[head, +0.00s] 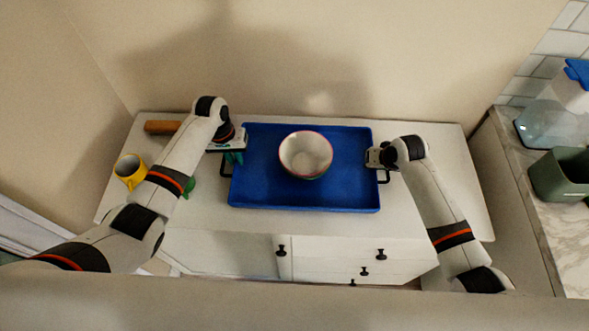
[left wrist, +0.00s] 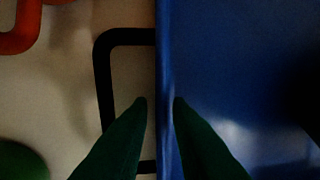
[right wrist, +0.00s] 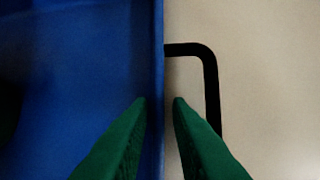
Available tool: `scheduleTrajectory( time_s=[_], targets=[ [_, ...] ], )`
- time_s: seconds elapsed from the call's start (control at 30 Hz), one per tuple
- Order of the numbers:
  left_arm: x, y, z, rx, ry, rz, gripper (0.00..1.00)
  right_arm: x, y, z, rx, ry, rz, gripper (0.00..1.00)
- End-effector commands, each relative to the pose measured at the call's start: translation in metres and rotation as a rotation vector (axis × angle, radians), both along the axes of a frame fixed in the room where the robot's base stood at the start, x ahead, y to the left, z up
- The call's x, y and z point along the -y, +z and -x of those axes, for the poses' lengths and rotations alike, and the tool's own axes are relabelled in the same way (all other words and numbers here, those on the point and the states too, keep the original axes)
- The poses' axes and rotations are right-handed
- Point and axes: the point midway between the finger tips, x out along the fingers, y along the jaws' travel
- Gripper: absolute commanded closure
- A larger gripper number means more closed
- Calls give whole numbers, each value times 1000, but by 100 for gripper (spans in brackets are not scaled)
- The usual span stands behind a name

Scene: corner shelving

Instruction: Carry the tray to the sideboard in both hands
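The blue tray (head: 330,193) lies flat on top of the white sideboard (head: 215,228), whose front has drawers and dark knobs. A bowl (head: 306,153), white inside with a pinkish rim, stands in the tray. My left gripper (head: 236,158) is at the tray's left end. In the left wrist view its fingers (left wrist: 160,100) stand apart on either side of the tray's rim, one overlapping the black handle (left wrist: 102,75). My right gripper (head: 376,159) is at the right end. Its fingers (right wrist: 160,100) also stand apart over the rim, near the other handle (right wrist: 210,80).
A yellow mug (head: 130,170) and a wooden cylinder (head: 160,127) are on the sideboard's left part. A green thing (head: 190,187) is partly hidden by my left arm. The sideboard's right end is clear. A marble counter (head: 565,235) with a dark green bin (head: 560,175) stands at right.

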Motion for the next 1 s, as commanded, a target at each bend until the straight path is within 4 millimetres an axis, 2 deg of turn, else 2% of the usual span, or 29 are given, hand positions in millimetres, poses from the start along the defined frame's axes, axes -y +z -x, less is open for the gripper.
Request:
scheduleTrajectory(
  time_s=[0.33, 0.47, 0.8, 1.0],
  targets=[
    [1, 2, 0, 1, -1, 2, 71, -1, 1, 0, 0, 1, -2, 71],
    [0, 12, -1, 3, -1, 2, 71, -1, 1, 0, 0, 1, -3, 71],
    [-9, 80, -1, 5, -1, 1, 71, -1, 1, 0, 0, 1, -3, 71],
    [-13, 110, 0, 2, 0, 2, 71, -1, 1, 0, 0, 1, -3, 71]
  ],
)
